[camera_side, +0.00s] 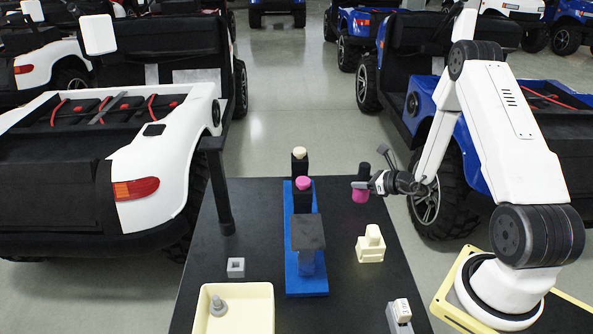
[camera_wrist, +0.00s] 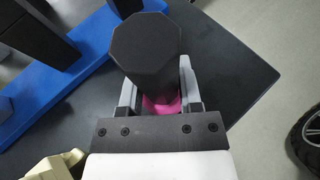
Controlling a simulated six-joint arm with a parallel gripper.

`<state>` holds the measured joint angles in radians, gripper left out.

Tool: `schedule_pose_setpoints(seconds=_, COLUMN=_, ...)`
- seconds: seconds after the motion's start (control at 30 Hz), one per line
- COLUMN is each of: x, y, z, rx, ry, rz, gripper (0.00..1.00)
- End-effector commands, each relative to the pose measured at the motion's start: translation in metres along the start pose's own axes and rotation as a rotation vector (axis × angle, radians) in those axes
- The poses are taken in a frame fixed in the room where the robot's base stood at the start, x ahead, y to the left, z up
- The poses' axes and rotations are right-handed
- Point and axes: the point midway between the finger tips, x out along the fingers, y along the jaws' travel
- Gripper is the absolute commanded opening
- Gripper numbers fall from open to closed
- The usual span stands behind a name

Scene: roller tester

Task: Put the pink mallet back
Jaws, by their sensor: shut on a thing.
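My gripper (camera_side: 366,185) is shut on the pink mallet (camera_side: 359,196), holding it above the right side of the black table. The mallet is upright, with a black part on top and a pink part below. In the wrist view the black octagonal end of the mallet (camera_wrist: 157,60) stands between the two fingers (camera_wrist: 157,88), and a little pink shows below it. A cream block with a raised top (camera_side: 370,246) stands on the table below and in front of the gripper. I cannot tell whether it is the mallet's holder.
A blue base (camera_side: 306,285) carries black posts, one with a pink cap (camera_side: 303,184), one with a cream cap (camera_side: 299,153), and a dark grey block (camera_side: 308,232). A cream tray (camera_side: 262,318) holds a grey bolt-like part (camera_side: 218,307). A grey square piece (camera_side: 236,267) and a black post (camera_side: 221,190) are left.

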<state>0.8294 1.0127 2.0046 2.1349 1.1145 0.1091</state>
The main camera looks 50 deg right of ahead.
Motion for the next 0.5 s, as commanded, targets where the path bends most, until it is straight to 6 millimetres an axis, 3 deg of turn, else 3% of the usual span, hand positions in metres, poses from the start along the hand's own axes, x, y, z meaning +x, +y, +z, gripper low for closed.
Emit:
schedule_pose_setpoints(seconds=0.2, x=0.007, y=0.0, z=-0.019, rx=0.001, ry=0.0, rz=0.0, gripper=0.0)
schedule_pose_setpoints(seconds=0.5, x=0.01, y=0.0, z=-0.026, rx=-0.001, ry=-0.003, rz=-0.001, gripper=0.0)
